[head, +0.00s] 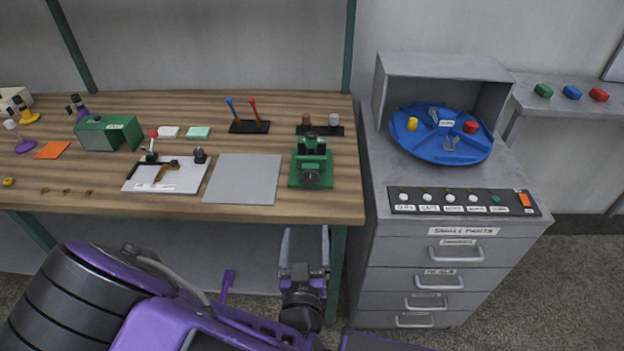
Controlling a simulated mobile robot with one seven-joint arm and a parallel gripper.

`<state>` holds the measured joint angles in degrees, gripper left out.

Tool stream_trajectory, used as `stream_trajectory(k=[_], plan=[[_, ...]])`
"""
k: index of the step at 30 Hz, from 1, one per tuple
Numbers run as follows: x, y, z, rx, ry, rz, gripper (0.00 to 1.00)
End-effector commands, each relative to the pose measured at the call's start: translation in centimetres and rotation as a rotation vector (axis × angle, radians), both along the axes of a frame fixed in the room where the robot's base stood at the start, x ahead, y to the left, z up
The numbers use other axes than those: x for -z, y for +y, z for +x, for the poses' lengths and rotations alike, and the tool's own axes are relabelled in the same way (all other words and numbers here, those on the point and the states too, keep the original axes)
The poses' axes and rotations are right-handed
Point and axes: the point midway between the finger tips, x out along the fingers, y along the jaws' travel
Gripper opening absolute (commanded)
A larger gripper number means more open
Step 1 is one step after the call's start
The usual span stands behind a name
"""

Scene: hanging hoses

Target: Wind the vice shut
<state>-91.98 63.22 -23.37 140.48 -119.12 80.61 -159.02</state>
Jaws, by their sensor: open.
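A green vice (299,173) stands on its base near the front right of the wooden workbench. Its jaws sit at the top; the gap between them is too small to judge from here. A dark round hub (311,179) on its front side faces me; any handle on it is hard to make out. My gripper (306,235) is in front of the bench edge, below the vice in the picture. Its two fingers point towards the bench, spread apart with nothing between them. It does not touch the vice.
A grey mat (243,178) lies left of the vice, with a white board (190,186) beyond it. A dark holder (321,130) stands close behind the vice. A grey drawer cabinet (420,245) with a blue turntable (405,147) stands to the right.

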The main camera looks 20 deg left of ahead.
Motion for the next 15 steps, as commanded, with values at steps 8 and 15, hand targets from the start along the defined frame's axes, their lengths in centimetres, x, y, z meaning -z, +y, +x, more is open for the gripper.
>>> stream_trajectory(k=[8,15], plan=[[0.0,1.2,5.6,0.005,-0.003,0.008,0.86],[-0.1,2.4,10.8,0.005,-0.004,0.009,0.86]])
